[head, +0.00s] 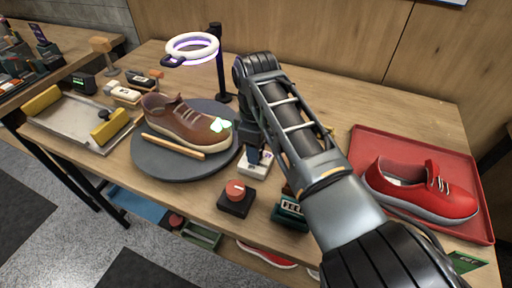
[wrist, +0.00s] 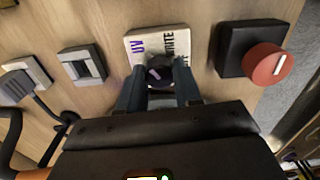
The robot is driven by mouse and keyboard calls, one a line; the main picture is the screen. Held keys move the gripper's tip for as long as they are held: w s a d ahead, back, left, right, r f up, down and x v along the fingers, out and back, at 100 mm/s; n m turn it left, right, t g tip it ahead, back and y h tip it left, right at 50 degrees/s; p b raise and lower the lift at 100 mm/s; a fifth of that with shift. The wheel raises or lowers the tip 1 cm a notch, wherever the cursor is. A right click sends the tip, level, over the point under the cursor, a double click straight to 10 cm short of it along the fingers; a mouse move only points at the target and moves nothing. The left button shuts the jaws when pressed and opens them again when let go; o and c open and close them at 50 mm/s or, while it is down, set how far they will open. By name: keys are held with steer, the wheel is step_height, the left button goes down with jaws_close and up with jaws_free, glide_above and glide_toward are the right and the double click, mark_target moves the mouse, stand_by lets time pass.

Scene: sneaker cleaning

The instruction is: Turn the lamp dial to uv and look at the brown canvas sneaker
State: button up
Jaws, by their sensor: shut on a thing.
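The brown canvas sneaker (head: 185,120) stands on the grey round turntable (head: 150,160) in the head view, toe to the right. Pale green-white patches glow on its toe. The ring lamp (head: 192,46) above it is lit, white with a violet edge. The lamp's dial (wrist: 159,71) is dark with a pale pointer mark, on a white plate (wrist: 136,50) lettered UV at left and WHITE at right. The pointer appears to lean towards UV. My gripper (wrist: 160,86) is shut on the dial, a finger at each side. It also shows at the plate in the head view (head: 257,153).
A wooden stick (head: 173,146) lies on the turntable. A red sneaker (head: 420,188) sits on a red tray (head: 370,140) at right. A metal holder with yellow pads (head: 75,122) is at left.

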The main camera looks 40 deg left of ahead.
steer(key=o, duration=1)
steer(key=shift+o, duration=0.2)
step_height(320, 180, up, 8)
steer(key=shift+f+b, duration=0.1)
steer(key=shift+b, duration=0.35)
